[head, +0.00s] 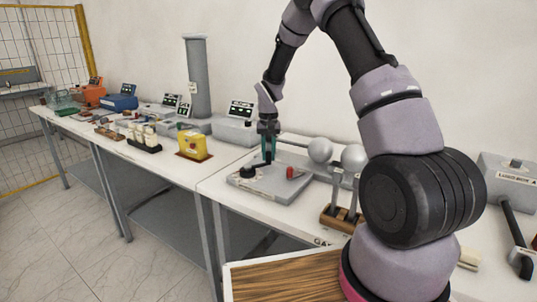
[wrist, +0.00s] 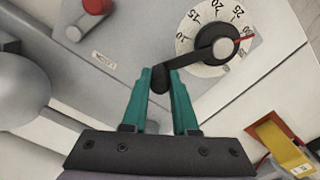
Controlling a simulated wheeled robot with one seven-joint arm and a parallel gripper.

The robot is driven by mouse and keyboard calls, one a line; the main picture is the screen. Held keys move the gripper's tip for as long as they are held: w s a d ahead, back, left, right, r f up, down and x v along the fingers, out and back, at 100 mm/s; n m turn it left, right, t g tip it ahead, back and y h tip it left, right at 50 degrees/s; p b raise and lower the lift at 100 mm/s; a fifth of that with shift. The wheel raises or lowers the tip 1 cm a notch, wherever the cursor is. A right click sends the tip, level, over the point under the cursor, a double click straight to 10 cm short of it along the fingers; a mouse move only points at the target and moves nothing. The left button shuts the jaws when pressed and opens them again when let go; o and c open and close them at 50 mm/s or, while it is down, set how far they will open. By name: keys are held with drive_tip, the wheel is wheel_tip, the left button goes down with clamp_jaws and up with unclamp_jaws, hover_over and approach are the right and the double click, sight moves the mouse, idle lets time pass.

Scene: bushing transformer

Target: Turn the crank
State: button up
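The black crank (wrist: 212,47) sits on a white numbered dial (wrist: 187,42) with a red pointer. Its arm reaches from the hub to a dark knob (wrist: 160,80). My gripper (wrist: 160,73) has its two teal fingers on either side of that knob, seemingly touching it on both sides. In the head view, my gripper (head: 268,158) points down over the grey box (head: 280,188) that carries the crank hub (head: 247,171). The crank's grip end is mostly hidden by the fingers there.
A red knob (head: 291,172) stands on the same box; it also shows in the wrist view (wrist: 97,6). Two metal spheres (head: 320,150) on stands are close to its right. A yellow box (head: 193,146) and other devices line the left table.

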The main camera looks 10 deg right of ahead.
clamp_jaws()
idle(1.1)
